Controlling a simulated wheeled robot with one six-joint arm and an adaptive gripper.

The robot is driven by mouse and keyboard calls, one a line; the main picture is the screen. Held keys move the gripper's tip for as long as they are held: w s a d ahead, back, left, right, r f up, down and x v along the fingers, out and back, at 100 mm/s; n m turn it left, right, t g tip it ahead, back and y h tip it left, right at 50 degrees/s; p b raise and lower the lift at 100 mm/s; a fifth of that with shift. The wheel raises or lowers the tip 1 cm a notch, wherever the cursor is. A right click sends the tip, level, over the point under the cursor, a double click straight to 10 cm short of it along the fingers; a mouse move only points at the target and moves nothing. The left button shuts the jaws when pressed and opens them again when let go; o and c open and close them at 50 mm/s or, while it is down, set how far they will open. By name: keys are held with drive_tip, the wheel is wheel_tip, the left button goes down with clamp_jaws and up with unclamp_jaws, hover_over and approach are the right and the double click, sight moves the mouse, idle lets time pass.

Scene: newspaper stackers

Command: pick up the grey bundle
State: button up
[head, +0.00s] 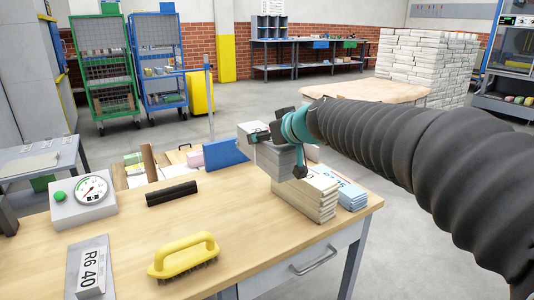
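The grey bundle (279,162) is a stack of grey sheets at the back right of the wooden table, behind a cream newspaper stack. My gripper (279,153) is right at it, with one dark finger at its far left side and the other at its near right side. The fingers straddle the bundle. I cannot tell whether they press on it, or whether the bundle rests on something, because its underside is hidden. My gripper and arm cover part of its top.
The cream stack (308,197) and a blue-printed stack (350,194) stand close by at the table's right edge. The table's middle is clear.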

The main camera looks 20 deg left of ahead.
wheel_tip(320, 180, up, 11)
drive_tip(key=p, duration=0.1)
drive_tip(key=shift+f, duration=0.2)
idle(0.5)
